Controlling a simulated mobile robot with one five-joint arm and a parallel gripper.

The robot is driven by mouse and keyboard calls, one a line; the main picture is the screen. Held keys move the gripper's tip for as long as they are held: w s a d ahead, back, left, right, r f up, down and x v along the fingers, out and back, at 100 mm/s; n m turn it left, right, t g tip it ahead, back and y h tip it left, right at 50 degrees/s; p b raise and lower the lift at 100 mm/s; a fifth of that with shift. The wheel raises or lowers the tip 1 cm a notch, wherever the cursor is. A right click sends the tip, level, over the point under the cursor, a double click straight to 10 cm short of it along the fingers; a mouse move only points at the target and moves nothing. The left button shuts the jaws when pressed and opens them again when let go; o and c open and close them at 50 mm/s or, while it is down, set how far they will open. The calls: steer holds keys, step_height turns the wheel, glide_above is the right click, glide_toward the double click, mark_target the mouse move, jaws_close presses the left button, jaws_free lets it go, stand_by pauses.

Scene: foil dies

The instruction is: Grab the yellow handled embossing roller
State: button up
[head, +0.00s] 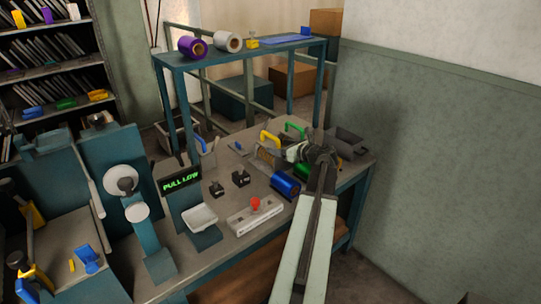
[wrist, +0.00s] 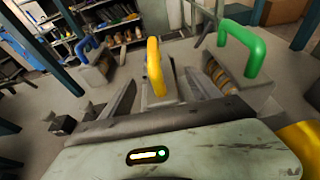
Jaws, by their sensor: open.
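The embossing roller with the yellow handle (head: 269,138) is on the workbench, just left of my gripper (head: 295,153) in the head view. Its patterned roller body shows below the handle there. In the wrist view the yellow handle (wrist: 155,66) stands up between the two fingers of my gripper (wrist: 160,80), which are apart. The handle's lower part and most of the roller body are hidden by my gripper in that view. I cannot tell whether either finger touches it. My gripper is open and holds nothing.
A green-handled roller (wrist: 242,48) stands close on the right in the wrist view; a blue-handled one (wrist: 88,50) is on the left. On the workbench (head: 225,160), a blue foil roll (head: 286,186) and a red-knobbed box (head: 241,215) lie nearer. A raised shelf (head: 225,55) stands behind.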

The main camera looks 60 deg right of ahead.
steer(key=shift+w+d+f+b, duration=0.1)
steer(key=shift+w+f+b, duration=0.2)
steer(key=shift+w, duration=0.05)
steer(key=b+x, duration=0.1)
steer(key=x, duration=0.3)
steer(key=shift+w+f+b, duration=0.1)
steer(key=shift+f+b, duration=0.1)
steer(key=shift+b, duration=0.1)
jaws_close()
